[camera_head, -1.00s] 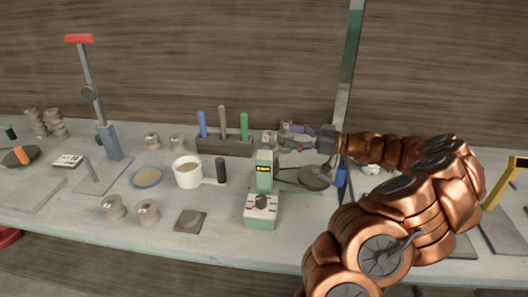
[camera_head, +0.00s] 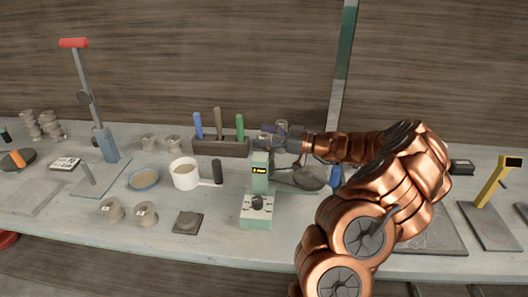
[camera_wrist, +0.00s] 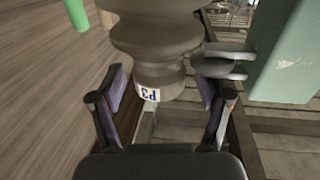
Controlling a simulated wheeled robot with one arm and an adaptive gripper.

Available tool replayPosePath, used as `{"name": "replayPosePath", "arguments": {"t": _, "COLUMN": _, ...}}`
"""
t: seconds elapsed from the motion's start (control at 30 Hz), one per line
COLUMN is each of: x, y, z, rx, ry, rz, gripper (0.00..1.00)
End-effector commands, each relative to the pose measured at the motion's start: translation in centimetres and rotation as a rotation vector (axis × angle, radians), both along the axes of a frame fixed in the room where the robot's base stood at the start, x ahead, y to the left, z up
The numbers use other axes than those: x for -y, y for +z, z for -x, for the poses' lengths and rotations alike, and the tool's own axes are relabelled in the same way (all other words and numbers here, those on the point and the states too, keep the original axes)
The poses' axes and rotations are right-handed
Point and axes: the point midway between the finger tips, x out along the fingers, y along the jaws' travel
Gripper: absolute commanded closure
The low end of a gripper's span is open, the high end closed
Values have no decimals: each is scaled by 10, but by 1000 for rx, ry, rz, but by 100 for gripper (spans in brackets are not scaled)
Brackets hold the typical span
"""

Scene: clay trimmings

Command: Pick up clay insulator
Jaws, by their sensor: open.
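A grey-brown ribbed clay insulator (camera_wrist: 160,45) fills the upper middle of the wrist view, with a white label with blue writing on its near end. My gripper (camera_wrist: 162,88) is open, with one finger on each side of the insulator's labelled end. Gaps show between the fingers and the clay, and I see no contact. In the head view my gripper (camera_head: 268,138) is behind the green machine, and the insulator there is mostly hidden. The green machine (camera_head: 257,207) has a small lit display; its upright body (camera_wrist: 285,55) is close on the right in the wrist view.
A tool rack (camera_head: 222,149) with blue, brown and green handles stands just left of my gripper. A dark round disc (camera_head: 308,178) lies right of the machine.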

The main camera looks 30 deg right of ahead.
Motion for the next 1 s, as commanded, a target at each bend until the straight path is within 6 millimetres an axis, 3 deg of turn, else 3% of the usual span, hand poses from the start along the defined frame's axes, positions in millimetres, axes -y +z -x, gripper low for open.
{"name": "replayPosePath", "arguments": {"t": 0.2, "x": 0, "y": 0, "z": 0, "rx": 1, "ry": -1, "rz": 1, "gripper": 24}}
{"name": "replayPosePath", "arguments": {"t": 0.9, "x": 0, "y": 0, "z": 0, "rx": 0, "ry": -1, "rz": 1, "gripper": 97}}
{"name": "replayPosePath", "arguments": {"t": 1.0, "x": 0, "y": 0, "z": 0, "rx": 0, "ry": -1, "rz": 1, "gripper": 100}}
